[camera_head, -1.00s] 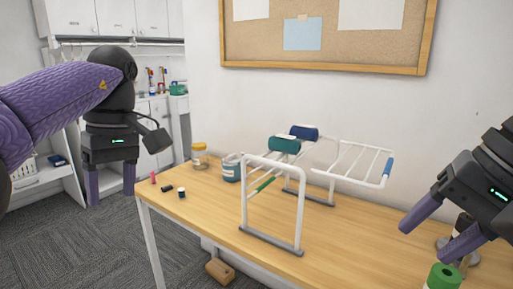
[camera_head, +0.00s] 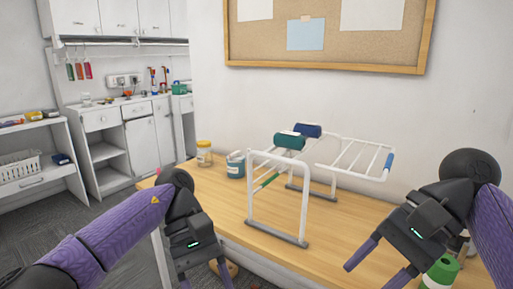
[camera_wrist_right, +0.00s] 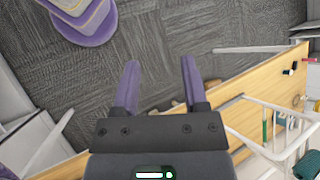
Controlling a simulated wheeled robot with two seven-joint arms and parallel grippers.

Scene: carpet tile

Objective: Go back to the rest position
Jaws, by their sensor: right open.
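My left gripper (camera_head: 205,275) is low in the head view, in front of the table's left front edge. Its two purple fingers are apart and nothing shows between them. My right gripper (camera_head: 376,275) is at the lower right of the head view, in front of the table's right part, pointing down and left. In the right wrist view its fingers (camera_wrist_right: 158,72) are spread and empty, with grey carpet beyond them.
The wooden table (camera_head: 345,225) carries a white drying rack (camera_head: 276,205) with teal (camera_head: 290,141) and blue rolls. A yellow-lidded jar (camera_head: 204,155) and a mug (camera_head: 235,165) stand behind. A green-topped item (camera_head: 440,272) is close to my right gripper.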

